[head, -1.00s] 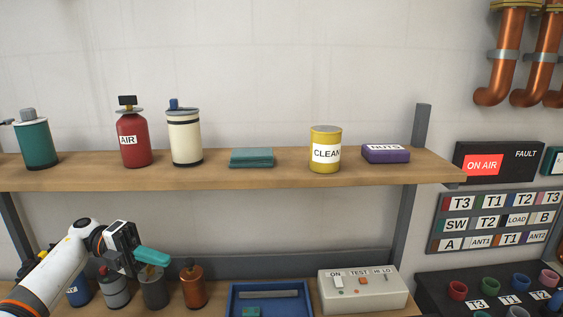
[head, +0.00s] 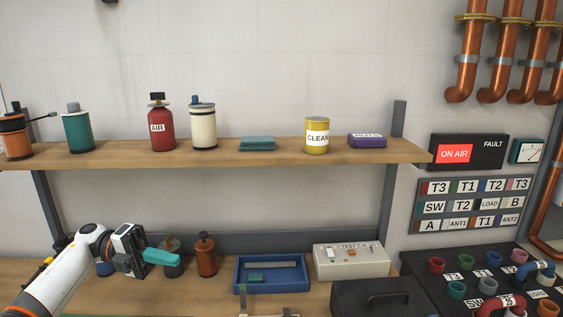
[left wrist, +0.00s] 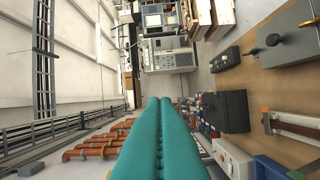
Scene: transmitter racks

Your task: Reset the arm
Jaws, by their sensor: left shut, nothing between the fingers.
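My left gripper (head: 160,257) comes in from the left in the head view, on a white and orange arm. Its teal fingers point right, in front of the lower shelf and its small cans. In the left wrist view the two teal fingers (left wrist: 165,145) lie side by side, pressed together, with nothing between them. My right gripper is not in view.
The upper shelf (head: 200,155) holds cans and bottles. On the lower bench are a blue tray (head: 238,275), a white test box (head: 350,262) and a black case (head: 375,298). A black panel with coloured sockets (head: 470,265) stands at right. Copper pipes (head: 468,65) run down the wall.

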